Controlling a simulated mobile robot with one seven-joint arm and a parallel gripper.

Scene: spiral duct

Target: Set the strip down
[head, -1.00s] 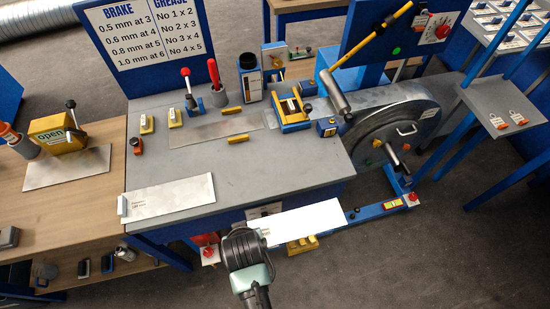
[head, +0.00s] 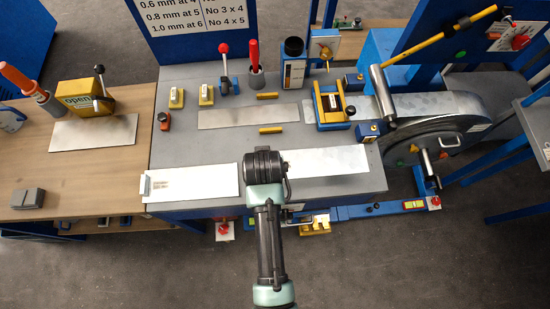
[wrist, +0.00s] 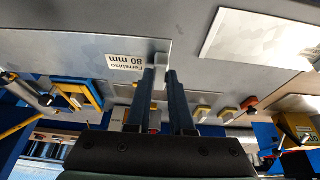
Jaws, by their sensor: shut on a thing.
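My gripper (wrist: 161,76) is shut on the near end of a pale metal strip (head: 328,161), whose printed label shows upside down in the wrist view (wrist: 88,55). In the head view the strip reaches right from my gripper (head: 264,155), over the front right of the grey bench (head: 230,148). I cannot tell whether it touches the bench top. My wrist hides its left end in the head view. A second, similar strip (head: 205,182) lies at the front left of the bench, with a small block at its left end; it also shows in the wrist view (wrist: 260,38).
A longer thin sheet (head: 248,116) lies mid-bench between yellow bars (head: 270,129). A blue and yellow fixture (head: 331,105) stands behind the held strip. A large drum machine (head: 440,130) stands at the right. A wooden table (head: 95,170) adjoins at left.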

